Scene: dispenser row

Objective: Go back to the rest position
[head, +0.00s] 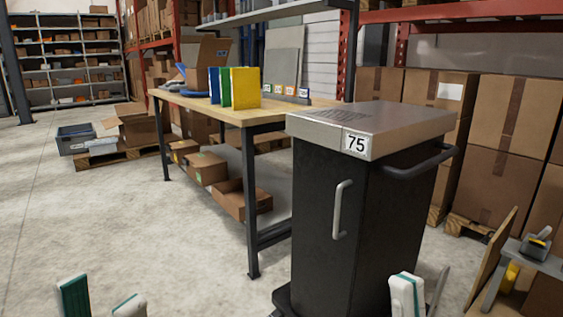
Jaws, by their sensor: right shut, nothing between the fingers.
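My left gripper (102,301) shows at the bottom left edge of the head view. Its two white-and-green fingertips stand apart over the bare floor, with nothing between them. My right gripper (424,292) shows at the bottom, right of the middle, in front of the lower part of a dark cabinet (325,220). Its fingers are shut and hold nothing. The rest of both grippers and both arms lie below the picture.
The cabinet has a grey top, side handles and a "75" label. Behind it stands a wooden-topped workbench (262,113) with blue, green and yellow binders (245,88). Cardboard boxes (511,115) are stacked at right. A small grey stand (540,262) is at lower right.

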